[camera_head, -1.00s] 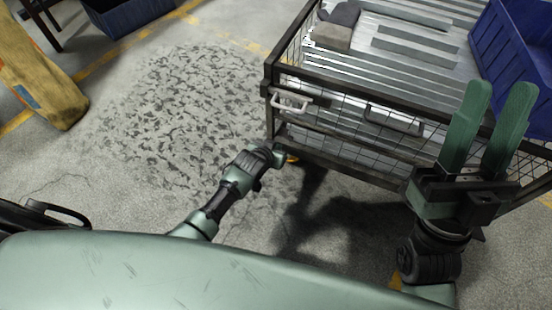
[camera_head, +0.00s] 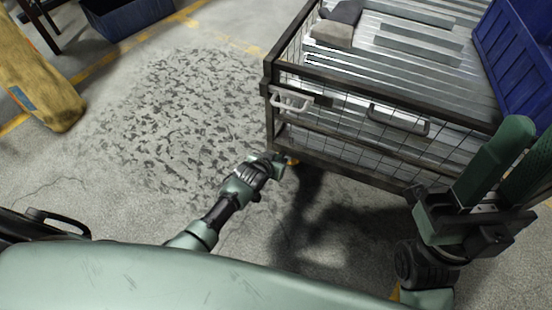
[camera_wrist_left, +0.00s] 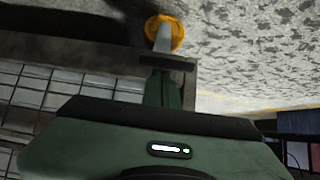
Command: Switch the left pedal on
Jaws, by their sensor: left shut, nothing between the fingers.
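The left pedal appears to be the small dark bar (camera_wrist_left: 168,62) at the cart's lower corner in the left wrist view. A pale grey piece lies between it and a yellow-orange caster (camera_wrist_left: 177,34). The caster shows as an orange spot in the head view (camera_head: 292,161), under the cart's near-left corner. My left gripper (camera_head: 279,159) is shut and empty, low beside that corner. In the left wrist view its green fingers (camera_wrist_left: 161,88) point at the bar; I cannot tell whether they touch it. My right gripper (camera_head: 517,160) is open and empty, raised at the cart's right front.
The wire-mesh cart (camera_head: 345,88) carries metal brackets and a blue bin (camera_head: 515,50). A white handle (camera_head: 290,101) sticks out near its left corner. A tan, rounded object (camera_head: 38,75) stands far left. The floor left of the cart is clear.

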